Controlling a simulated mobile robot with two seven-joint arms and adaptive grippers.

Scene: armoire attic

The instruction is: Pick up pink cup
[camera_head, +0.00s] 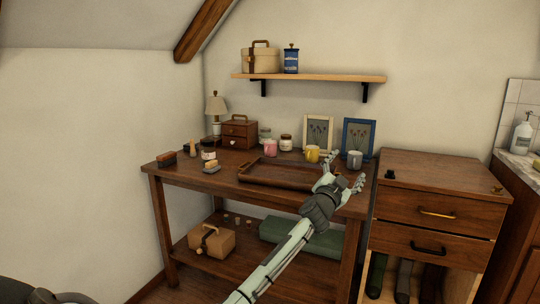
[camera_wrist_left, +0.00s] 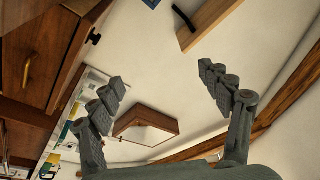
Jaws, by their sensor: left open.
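A small pink cup (camera_head: 270,147) stands at the back of the wooden table (camera_head: 190,178), behind the brown tray, near two jars. My left gripper (camera_head: 347,170) is open and empty over the table's right part, in front of the grey mug and to the right of the pink cup. In the left wrist view its fingers (camera_wrist_left: 161,77) are spread wide with nothing between them. I cannot make out the pink cup in that view. My right gripper is not in view.
A brown tray (camera_head: 262,182) lies mid-table. A yellow mug (camera_head: 312,154), a grey mug (camera_head: 354,160) and two picture frames (camera_head: 358,136) stand behind it. A wooden shelf (camera_head: 320,78) hangs above. A drawer cabinet (camera_head: 440,190) stands at the right.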

